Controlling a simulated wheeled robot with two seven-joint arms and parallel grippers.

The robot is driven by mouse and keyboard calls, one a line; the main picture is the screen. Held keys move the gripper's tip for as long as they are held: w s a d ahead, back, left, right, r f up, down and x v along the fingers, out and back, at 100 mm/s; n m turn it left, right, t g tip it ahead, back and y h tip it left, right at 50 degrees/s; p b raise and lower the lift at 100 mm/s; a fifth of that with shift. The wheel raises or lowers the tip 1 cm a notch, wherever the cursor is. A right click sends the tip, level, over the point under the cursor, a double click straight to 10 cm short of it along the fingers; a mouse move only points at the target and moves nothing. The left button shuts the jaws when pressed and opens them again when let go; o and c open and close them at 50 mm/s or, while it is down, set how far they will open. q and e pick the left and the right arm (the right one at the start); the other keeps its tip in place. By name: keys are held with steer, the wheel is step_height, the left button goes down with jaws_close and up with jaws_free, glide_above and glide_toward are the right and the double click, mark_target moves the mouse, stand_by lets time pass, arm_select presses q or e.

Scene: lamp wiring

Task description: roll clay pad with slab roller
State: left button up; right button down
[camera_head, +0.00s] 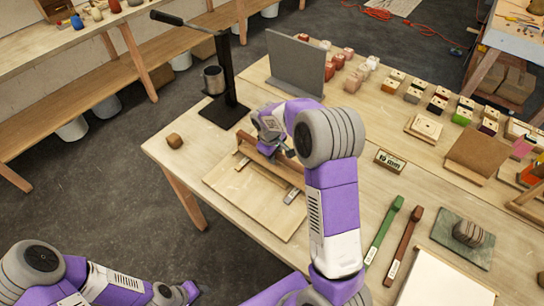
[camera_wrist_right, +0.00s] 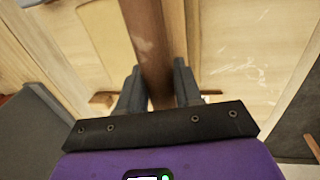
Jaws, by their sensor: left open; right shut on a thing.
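The slab roller is a pale wooden board (camera_head: 240,200) with a brown wooden bar (camera_head: 272,166) across it and small metal pieces at the bar's ends. My right gripper (camera_head: 274,148) is at the bar; in the right wrist view its two fingers (camera_wrist_right: 158,88) are shut on the brown bar (camera_wrist_right: 155,45), one on each side. A flat tan piece (camera_wrist_right: 103,35) shows under the bar there, possibly the clay pad; the bar hides part of it. My left gripper (camera_head: 190,291) is open and empty at the lower left, off the table.
A black stand (camera_head: 226,112) with a metal cup and a grey panel (camera_head: 296,65) stand behind. A "10 mm" sign (camera_head: 390,160), green strip (camera_head: 384,232), brown strip (camera_head: 404,243) and lump on a slab (camera_head: 470,233) lie right.

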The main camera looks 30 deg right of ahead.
steer(key=shift+w+d+p, duration=0.2)
steer(key=shift+w+d, duration=0.15)
steer(key=shift+d, duration=0.4)
steer(key=shift+w+d+p, duration=0.15)
steer(key=shift+w+d, duration=0.2)
steer(key=shift+d, duration=0.4)
steer(key=shift+w+d+p, duration=0.2)
steer(key=shift+w+d, duration=0.15)
steer(key=shift+d, duration=0.4)
steer(key=shift+w+d+f+p, duration=0.1)
steer(key=shift+w+d+p, duration=0.25)
steer(key=shift+d, duration=0.75)
steer(key=shift+w+d+p, duration=0.3)
steer(key=shift+w+d, duration=0.1)
steer(key=shift+d, duration=0.7)
steer(key=shift+w+d+f+p, duration=0.1)
steer(key=shift+w+d+p, duration=0.25)
steer(key=shift+d, duration=0.75)
steer(key=shift+s+a, duration=0.1)
steer(key=shift+a, duration=0.05)
